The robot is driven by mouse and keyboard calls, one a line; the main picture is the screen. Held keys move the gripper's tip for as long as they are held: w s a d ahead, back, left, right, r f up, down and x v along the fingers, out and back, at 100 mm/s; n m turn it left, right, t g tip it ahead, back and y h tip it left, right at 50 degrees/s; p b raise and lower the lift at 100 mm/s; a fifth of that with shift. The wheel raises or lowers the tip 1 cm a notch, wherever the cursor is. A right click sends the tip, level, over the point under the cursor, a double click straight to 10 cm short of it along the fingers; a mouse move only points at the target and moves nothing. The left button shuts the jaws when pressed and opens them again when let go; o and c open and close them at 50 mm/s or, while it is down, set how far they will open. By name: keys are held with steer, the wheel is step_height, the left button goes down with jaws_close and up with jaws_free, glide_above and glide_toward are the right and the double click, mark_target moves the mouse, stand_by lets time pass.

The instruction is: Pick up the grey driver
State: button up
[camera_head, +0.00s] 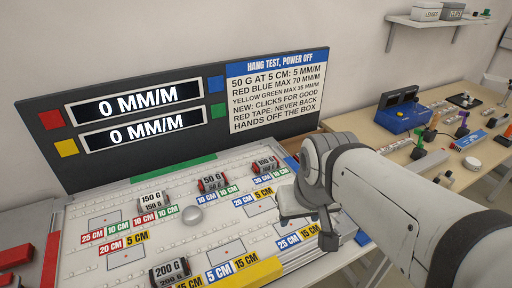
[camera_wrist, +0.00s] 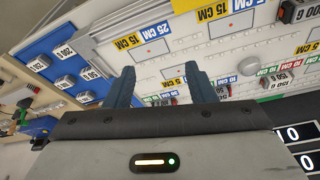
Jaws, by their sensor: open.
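My gripper (camera_wrist: 160,80) is open, with its two dark blue fingers apart and nothing between them in the wrist view. In the head view my gripper (camera_head: 308,222) hangs over the right side of the white board. I cannot make out a grey driver for certain in either view. On the wooden bench (camera_head: 375,132) at the right stand several small upright tools, among them an orange-topped one (camera_head: 433,118), a purple-topped one (camera_head: 463,118) and a green one (camera_head: 417,153). They are far from my gripper, and my arm hides part of that bench.
The white board (camera_head: 90,220) under my gripper carries weights, including a 200 g block (camera_head: 170,272) and a 50 g block (camera_head: 212,182). A dark display panel (camera_head: 140,75) stands behind it. A blue box (camera_head: 400,118) sits on the bench. A wall shelf (camera_head: 440,20) is above.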

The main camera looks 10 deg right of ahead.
mark_target(266, 161)
steer(key=o, duration=0.7)
steer(key=shift+n+y, duration=0.4)
steer(key=shift+n, duration=0.4)
steer(key=w, duration=1.7)
steer(key=shift+w+f, duration=0.3)
steer(key=shift+f, duration=0.05)
steer(key=o, duration=0.3)
steer(key=shift+n, duration=0.4)
steer(key=w+f, duration=0.1)
steer(key=w, duration=0.1)
steer(key=w+f, duration=0.1)
steer(key=w, duration=0.2)
steer(key=w+f, duration=0.1)
steer(key=w, duration=0.1)
steer(key=shift+w+d, duration=0.35)
steer(key=shift+d, duration=0.05)
steer(key=shift+o, duration=0.3)
steer(key=w+d+f, duration=0.1)
steer(key=w+f, duration=0.4)
steer(key=w, duration=0.4)
steer(key=shift+d+f+n+t+y, duration=0.15)
steer(key=shift+f+n+t+y, duration=0.15)
steer(key=shift+f+n+t, duration=0.1)
steer(key=shift+a+p+x, duration=0.15)
steer(key=shift+p+x, duration=0.5)
steer(key=shift+x, duration=1.25)
steer(key=shift+a+p+x, duration=0.2)
steer(key=shift+p+x, duration=0.45)
steer(key=shift+x, duration=1.25)
